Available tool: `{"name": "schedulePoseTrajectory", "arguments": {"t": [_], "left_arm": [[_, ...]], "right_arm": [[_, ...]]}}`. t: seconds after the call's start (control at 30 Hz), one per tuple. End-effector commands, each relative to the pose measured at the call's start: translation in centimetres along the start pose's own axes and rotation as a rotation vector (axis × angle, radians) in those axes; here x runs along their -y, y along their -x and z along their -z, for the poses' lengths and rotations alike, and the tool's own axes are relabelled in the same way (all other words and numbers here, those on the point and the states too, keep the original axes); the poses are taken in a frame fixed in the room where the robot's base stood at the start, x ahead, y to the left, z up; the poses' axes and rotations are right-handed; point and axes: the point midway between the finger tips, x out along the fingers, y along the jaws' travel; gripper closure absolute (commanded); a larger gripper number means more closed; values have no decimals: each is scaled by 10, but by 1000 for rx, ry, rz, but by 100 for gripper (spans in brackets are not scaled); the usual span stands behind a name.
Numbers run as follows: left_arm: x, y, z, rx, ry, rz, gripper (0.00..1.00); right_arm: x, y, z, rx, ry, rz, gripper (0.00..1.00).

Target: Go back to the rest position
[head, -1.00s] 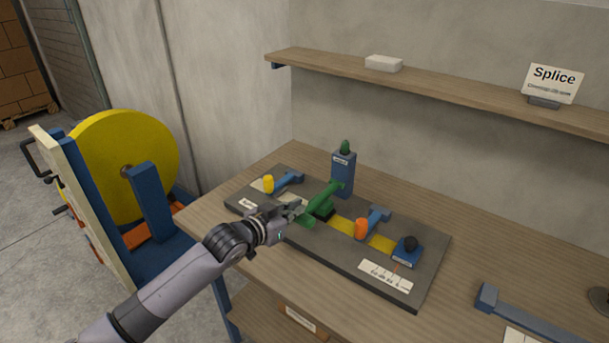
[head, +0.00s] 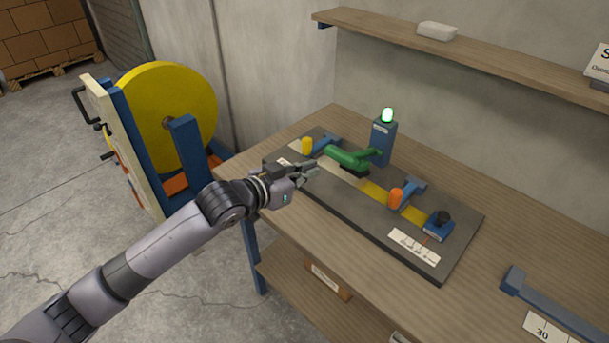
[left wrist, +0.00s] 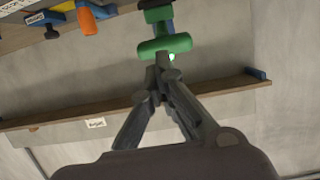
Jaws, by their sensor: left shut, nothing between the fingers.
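My left gripper (head: 312,170) is shut and empty, above the left part of the dark fixture board (head: 452,249) on the wooden bench. It points at the green lever (head: 347,158), which joins the blue post with a lit green lamp (head: 387,115). In the left wrist view the shut fingertips (left wrist: 162,62) appear just below the green lever's handle (left wrist: 165,46); I cannot tell whether they touch, but the head view suggests a gap. My right gripper is in neither view.
An orange-knobbed clamp (head: 395,198), a yellow-knobbed clamp (head: 307,146) and a blue block with a black knob (head: 439,224) sit on the board. A yellow reel (head: 165,110) stands left of the bench. A shelf (head: 480,56) runs above. Floor at lower left is clear.

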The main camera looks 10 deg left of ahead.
Motion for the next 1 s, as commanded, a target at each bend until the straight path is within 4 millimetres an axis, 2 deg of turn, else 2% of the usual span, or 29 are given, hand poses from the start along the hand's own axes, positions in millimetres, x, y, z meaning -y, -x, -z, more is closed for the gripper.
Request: {"name": "schedulePoseTrajectory", "arguments": {"t": [0.2,0.67,0.77,0.87,1.0], "left_arm": [[-1,12,1,-2,-1,-1,100],[-2,12,0,-1,0,-1,100],[-10,14,-13,24,9,0,100],[-29,23,-43,87,26,10,100],[-54,54,-103,236,71,62,100]], "right_arm": [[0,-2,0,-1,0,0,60],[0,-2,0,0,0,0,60],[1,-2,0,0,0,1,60],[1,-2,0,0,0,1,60],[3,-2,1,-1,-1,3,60]]}}
